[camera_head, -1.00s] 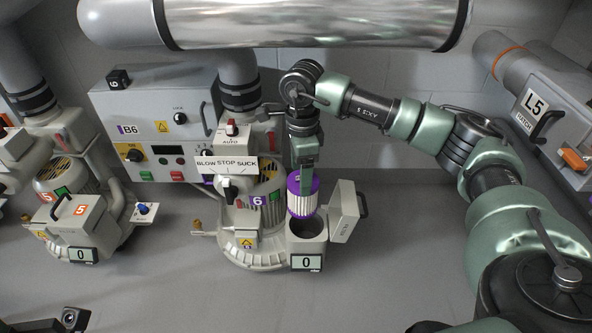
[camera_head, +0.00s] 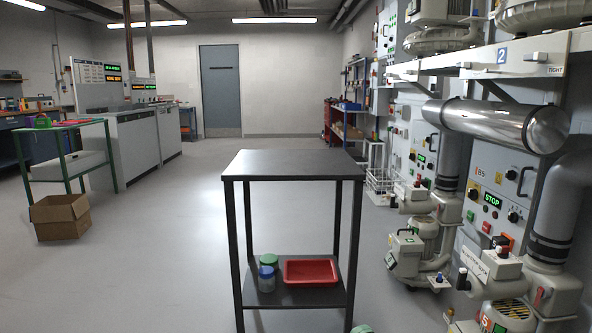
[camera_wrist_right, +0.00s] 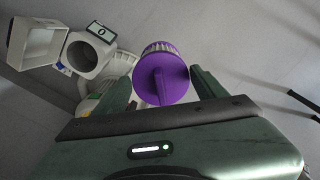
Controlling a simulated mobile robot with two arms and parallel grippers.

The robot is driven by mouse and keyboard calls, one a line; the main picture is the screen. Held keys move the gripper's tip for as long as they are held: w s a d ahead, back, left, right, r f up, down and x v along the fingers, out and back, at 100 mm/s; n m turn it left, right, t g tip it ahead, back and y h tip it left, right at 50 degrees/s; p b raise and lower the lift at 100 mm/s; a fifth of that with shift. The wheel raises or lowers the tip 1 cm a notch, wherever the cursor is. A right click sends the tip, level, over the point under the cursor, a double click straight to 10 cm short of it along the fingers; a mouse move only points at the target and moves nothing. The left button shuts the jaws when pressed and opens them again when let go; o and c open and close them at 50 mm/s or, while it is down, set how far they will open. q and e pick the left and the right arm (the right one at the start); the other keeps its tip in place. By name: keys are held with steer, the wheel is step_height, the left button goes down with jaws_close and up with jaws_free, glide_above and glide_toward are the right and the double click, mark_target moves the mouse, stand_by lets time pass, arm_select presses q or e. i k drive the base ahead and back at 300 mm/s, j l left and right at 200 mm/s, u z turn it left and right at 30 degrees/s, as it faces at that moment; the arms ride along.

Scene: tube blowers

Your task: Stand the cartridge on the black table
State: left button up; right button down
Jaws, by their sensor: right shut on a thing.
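The black table (camera_head: 292,164) stands upright straight ahead in the head view, and its top is bare. The cartridge (camera_wrist_right: 162,80) shows in the right wrist view, with a purple end cap, a raised purple bar across it and a pale pleated body behind. My right gripper (camera_wrist_right: 162,85) is shut on the cartridge, its fingers on either side of the purple end. The cartridge is clear of the open round housing (camera_wrist_right: 88,56) at its left. My left gripper is in no current view.
Blowers and wall panels (camera_head: 487,200) line the right side. A cardboard box (camera_head: 60,216) and green-framed stand (camera_head: 70,150) are at left. Floor around the table is open.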

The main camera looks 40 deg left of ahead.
mark_target(294, 164)
steer(key=j+u, duration=0.15)
steer(key=u, duration=0.35)
steer(key=i+j+u, duration=0.15)
steer(key=u, duration=0.3)
steer(key=i+j+u, duration=0.1)
steer(key=u, duration=0.4)
steer(key=i+j+u, duration=0.1)
steer(key=u, duration=0.4)
